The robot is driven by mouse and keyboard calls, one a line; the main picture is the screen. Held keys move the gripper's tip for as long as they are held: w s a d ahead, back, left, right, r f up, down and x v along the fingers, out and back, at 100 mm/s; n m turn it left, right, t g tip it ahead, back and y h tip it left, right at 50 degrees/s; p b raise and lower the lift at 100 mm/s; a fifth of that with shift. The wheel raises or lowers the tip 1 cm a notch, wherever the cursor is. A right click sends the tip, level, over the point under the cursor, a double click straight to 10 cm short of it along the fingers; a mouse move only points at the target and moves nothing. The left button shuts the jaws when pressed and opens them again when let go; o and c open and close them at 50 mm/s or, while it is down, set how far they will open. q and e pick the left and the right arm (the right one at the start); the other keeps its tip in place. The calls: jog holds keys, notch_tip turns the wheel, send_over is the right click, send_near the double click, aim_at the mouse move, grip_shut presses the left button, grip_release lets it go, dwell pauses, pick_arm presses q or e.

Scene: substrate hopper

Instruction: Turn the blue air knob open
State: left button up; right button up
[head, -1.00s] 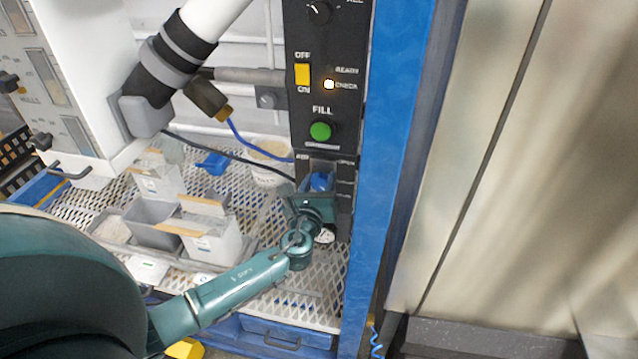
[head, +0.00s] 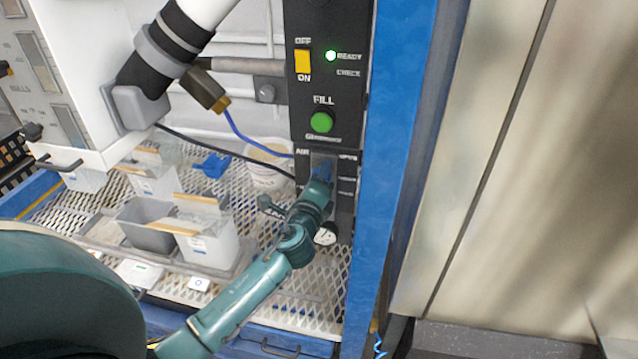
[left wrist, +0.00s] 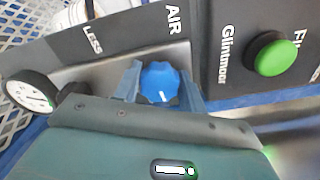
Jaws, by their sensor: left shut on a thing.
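The blue air knob (head: 323,171) is on the black control panel, below the green FILL button; in the head view my gripper partly covers it. The left wrist view shows the knob (left wrist: 160,84) near the AIR label, with a white mark on its face. My left gripper (left wrist: 162,88) has one finger on each side of the knob and is shut on it. In the head view the left gripper (head: 321,180) reaches the knob from below. A round white gauge (left wrist: 30,92) is at the left of the wrist view. My right gripper is not in view.
The green FILL button (head: 321,122) and a yellow OFF/ON switch (head: 302,62) are above the knob. A green lamp (head: 331,56) glows at READY. A blue post (head: 391,150) stands close on the right. Grey and white boxes (head: 205,245) stand on the mesh shelf.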

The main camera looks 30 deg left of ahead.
pick_arm(q)
jog(key=n+b, duration=0.1)
jog(key=n, duration=0.2)
jog(key=shift+f, duration=0.1)
jog(key=shift+n+b, duration=0.5)
jog(key=shift+n, duration=1.6)
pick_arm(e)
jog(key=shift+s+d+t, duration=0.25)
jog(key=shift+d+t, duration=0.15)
pick_arm(q)
jog(key=o, duration=1)
